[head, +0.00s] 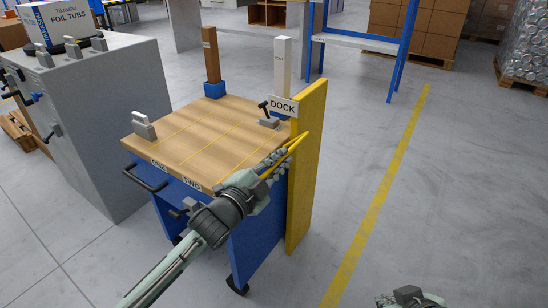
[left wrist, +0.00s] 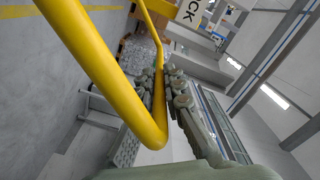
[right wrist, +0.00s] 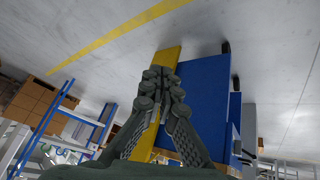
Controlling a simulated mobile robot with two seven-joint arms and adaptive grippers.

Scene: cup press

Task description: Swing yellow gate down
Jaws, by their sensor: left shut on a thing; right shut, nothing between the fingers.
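The yellow gate shows in the head view as a thin yellow bar frame (head: 284,153) at the right side of the wooden-topped cart, beside the yellow panel (head: 307,165). In the left wrist view the gate is a thick bent yellow tube (left wrist: 108,72), close to the camera. My left gripper (head: 272,168) is shut on the gate's tube, near its bend; its fingers (left wrist: 165,95) partly hide the grip. My right gripper (head: 408,298) is low at the bottom right, apart from the cart. Its fingertips (right wrist: 163,84) are together and empty.
A grey cabinet (head: 90,120) stands left.

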